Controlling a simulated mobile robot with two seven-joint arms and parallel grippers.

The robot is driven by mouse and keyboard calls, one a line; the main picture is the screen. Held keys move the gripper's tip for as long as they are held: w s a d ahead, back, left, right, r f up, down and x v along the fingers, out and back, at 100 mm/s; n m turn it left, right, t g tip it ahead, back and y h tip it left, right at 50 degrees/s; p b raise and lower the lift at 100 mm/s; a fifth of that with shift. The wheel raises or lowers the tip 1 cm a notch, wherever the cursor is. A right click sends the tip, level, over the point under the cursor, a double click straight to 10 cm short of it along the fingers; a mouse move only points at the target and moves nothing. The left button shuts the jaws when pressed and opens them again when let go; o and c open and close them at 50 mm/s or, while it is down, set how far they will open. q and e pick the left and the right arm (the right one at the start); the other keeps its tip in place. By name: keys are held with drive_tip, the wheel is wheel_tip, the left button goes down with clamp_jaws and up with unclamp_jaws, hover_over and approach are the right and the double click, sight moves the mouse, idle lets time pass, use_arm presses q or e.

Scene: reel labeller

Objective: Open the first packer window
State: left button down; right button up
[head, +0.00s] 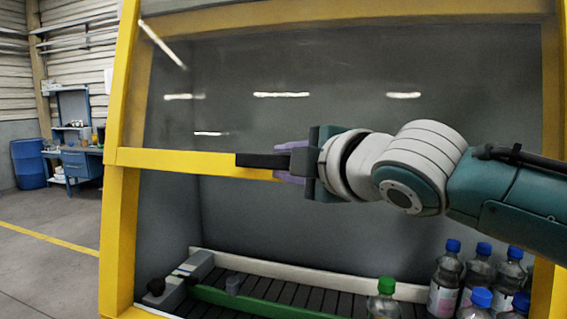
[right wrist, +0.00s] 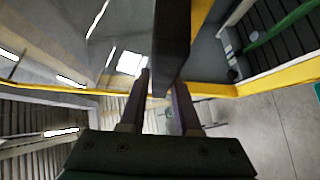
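The packer window (head: 350,100) is a reflective pane in a yellow frame, filling the upper part of the machine front in the head view. Its yellow lower bar (head: 170,161) crosses at mid-height and carries a black handle (head: 262,160). My right gripper (head: 288,163) is at the handle's right end, with one purple finger above it and one below. In the right wrist view the handle (right wrist: 172,40) reaches between the fingertips (right wrist: 162,82). A gap shows beside the left finger, so the gripper looks open around the handle. My left gripper is not in view.
Below the bar, a slatted conveyor (head: 300,294) with a green rail (head: 250,302) shows inside the machine. Several blue-capped bottles (head: 444,280) and a green-capped bottle (head: 384,300) stand at the lower right. A blue desk (head: 82,165) and barrel (head: 29,163) are far left, beyond open floor.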

drive_tip(key=o, duration=0.4)
drive_tip(key=shift+f, duration=0.1)
drive_tip(key=b+v, duration=0.2)
drive_tip(key=v, duration=0.8)
